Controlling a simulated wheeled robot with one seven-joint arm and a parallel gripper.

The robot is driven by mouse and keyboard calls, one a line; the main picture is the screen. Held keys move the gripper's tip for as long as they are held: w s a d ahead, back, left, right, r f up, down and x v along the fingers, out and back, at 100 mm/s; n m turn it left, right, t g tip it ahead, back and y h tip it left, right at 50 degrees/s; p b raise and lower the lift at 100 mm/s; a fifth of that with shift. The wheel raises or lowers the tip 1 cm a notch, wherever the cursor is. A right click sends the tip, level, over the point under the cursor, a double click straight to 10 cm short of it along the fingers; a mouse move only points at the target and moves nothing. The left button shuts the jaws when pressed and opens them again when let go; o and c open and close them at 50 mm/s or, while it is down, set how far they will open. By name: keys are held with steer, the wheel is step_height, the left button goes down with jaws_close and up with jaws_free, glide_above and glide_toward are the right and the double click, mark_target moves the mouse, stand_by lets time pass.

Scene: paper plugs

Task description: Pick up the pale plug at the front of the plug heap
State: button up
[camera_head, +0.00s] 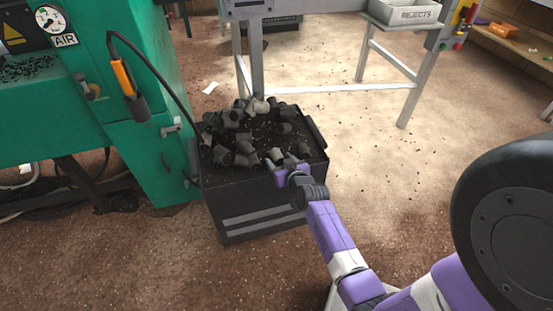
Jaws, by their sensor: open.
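A heap of dark grey plugs (238,138) lies on top of a black bin (268,203). A paler plug (276,154) sits at the front of the heap, near the bin's front edge. A light, crumpled-looking piece (257,104) lies at the back of the heap. My gripper (284,165) is open at the front edge, right by the pale plug. Its purple and dark parts partly cover the view there, and I cannot tell whether it touches the plug.
A green machine (151,128) with an orange-handled tool (122,77) and a black hose stands close on the left. A grey table frame (401,73) with a REJECTS tray (404,14) stands behind. The brown floor to the right is mostly clear.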

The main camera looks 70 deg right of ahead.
steer(key=shift+w+d+f, duration=0.3)
steer(key=shift+w+d, duration=0.1)
steer(key=shift+d, duration=0.05)
jaws_close()
steer(key=shift+r, duration=0.15)
